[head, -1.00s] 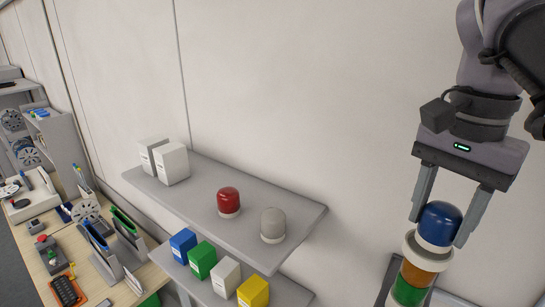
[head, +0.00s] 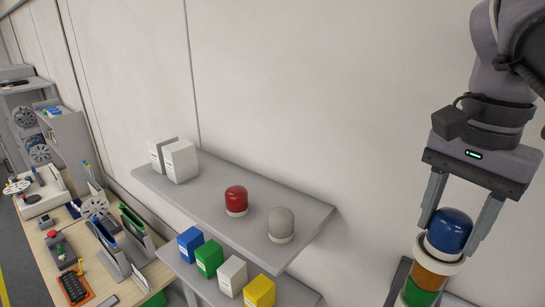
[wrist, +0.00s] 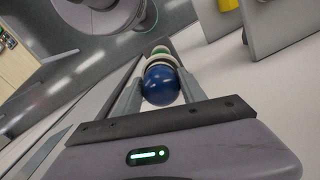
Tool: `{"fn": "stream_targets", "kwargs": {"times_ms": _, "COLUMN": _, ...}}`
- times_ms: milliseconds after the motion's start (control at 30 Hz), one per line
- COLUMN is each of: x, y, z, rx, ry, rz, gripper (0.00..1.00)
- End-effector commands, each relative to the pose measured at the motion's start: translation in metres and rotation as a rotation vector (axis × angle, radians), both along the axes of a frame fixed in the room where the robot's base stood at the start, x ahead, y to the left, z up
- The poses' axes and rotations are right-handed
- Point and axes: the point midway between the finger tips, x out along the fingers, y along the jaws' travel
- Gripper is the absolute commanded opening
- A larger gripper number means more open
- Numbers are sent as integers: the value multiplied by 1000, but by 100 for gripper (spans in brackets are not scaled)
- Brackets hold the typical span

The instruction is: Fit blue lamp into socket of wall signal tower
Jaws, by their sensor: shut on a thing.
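The blue lamp (head: 449,230) is a domed cap between the fingers of my gripper (head: 457,232), which is shut on it. The signal tower (head: 430,275) stands below, with an amber section over a green one and a pale ring at its top. The lamp is upright over the tower's top, at or just above the pale ring; I cannot tell if it is seated. In the wrist view the blue lamp (wrist: 161,84) sits between both fingertips, with the pale ring and green part of the tower (wrist: 161,52) behind it. The socket itself is hidden by the lamp.
A grey wall shelf (head: 190,204) holds a red lamp (head: 236,200), a pale grey lamp (head: 281,224) and white boxes (head: 180,161). A lower shelf carries several coloured boxes (head: 209,258). A cluttered workbench (head: 150,270) is at left. The wall between shelf and tower is bare.

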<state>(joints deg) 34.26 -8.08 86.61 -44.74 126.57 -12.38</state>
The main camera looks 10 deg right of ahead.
Motion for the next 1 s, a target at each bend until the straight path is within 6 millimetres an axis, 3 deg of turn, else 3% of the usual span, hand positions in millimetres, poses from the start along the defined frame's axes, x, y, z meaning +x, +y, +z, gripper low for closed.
{"fn": "stream_targets", "kwargs": {"times_ms": 667, "x": 0, "y": 0, "z": -14, "rx": 0, "ry": 0, "rz": 1, "gripper": 6}}
{"fn": "stream_targets", "kwargs": {"times_ms": 700, "x": 0, "y": 0, "z": -14, "rx": 0, "ry": 0, "rz": 1, "gripper": 56}}
{"fn": "stream_targets", "kwargs": {"times_ms": 800, "x": 0, "y": 0, "z": -13, "rx": 0, "ry": 0, "rz": 1, "gripper": 74}}
{"fn": "stream_targets", "kwargs": {"times_ms": 1000, "x": 0, "y": 0, "z": -13, "rx": 0, "ry": 0, "rz": 1, "gripper": 74}}
